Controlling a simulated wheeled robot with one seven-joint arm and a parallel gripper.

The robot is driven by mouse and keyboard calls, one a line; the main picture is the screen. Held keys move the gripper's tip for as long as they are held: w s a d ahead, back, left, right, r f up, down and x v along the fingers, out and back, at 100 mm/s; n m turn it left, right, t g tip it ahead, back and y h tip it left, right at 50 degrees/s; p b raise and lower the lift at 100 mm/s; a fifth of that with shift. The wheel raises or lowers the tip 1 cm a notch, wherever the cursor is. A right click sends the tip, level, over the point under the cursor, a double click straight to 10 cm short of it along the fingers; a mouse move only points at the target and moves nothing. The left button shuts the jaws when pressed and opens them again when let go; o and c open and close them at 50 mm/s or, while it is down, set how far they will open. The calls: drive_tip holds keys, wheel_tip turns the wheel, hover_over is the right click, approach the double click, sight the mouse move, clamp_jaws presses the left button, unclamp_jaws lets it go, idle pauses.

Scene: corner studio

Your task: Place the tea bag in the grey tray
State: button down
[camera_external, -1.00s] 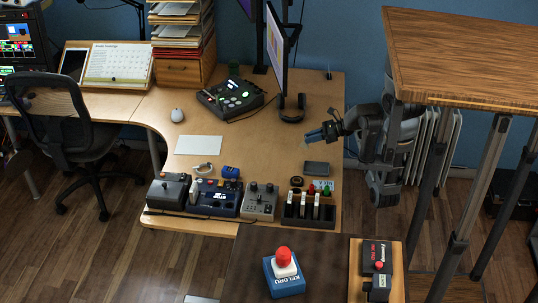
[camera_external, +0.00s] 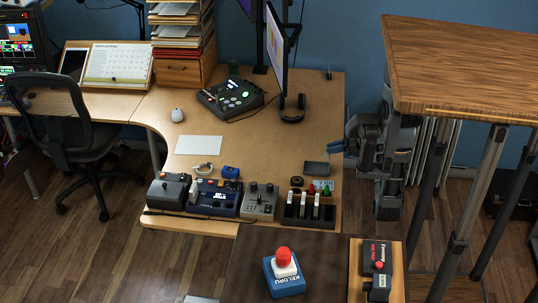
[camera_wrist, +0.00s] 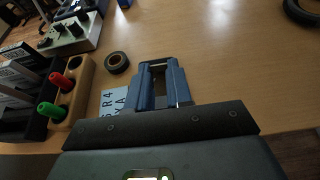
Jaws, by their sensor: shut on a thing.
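My gripper (camera_external: 333,148) is over the right edge of the wooden desk, just behind the grey tray (camera_external: 317,168). The tray is a small, dark grey, shallow rectangle near the desk's right edge. In the wrist view the blue fingers of my gripper (camera_wrist: 159,66) point across the desk and are shut on the tea bag. The bag is small and mostly hidden between the fingers, so its outline is hard to make out. The tray is largely hidden behind my gripper in the wrist view.
A black tape roll (camera_wrist: 117,62) and a lettered card (camera_wrist: 113,101) lie beside my gripper. Headphones (camera_external: 292,110) lie behind. A raised wooden table (camera_external: 460,60) stands right. Mid-desk is clear.

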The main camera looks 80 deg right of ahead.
drive_tip(key=w, duration=0.1)
drive_tip(key=w+a+f, duration=0.1)
drive_tip(key=w+f, duration=0.1)
drive_tip(key=shift+w+a+f, duration=0.1)
drive_tip(key=shift+a+f, duration=0.05)
drive_tip(key=shift+a, duration=0.2)
drive_tip(key=shift+f+b, duration=0.3)
drive_tip(key=shift+f, duration=1.65)
drive_tip(key=c, duration=1)
unclamp_jaws()
drive_tip(key=shift+f, duration=0.1)
drive_tip(key=shift+c, duration=0.2)
drive_tip(key=shift+r, duration=0.2)
drive_tip(key=v, duration=1.2)
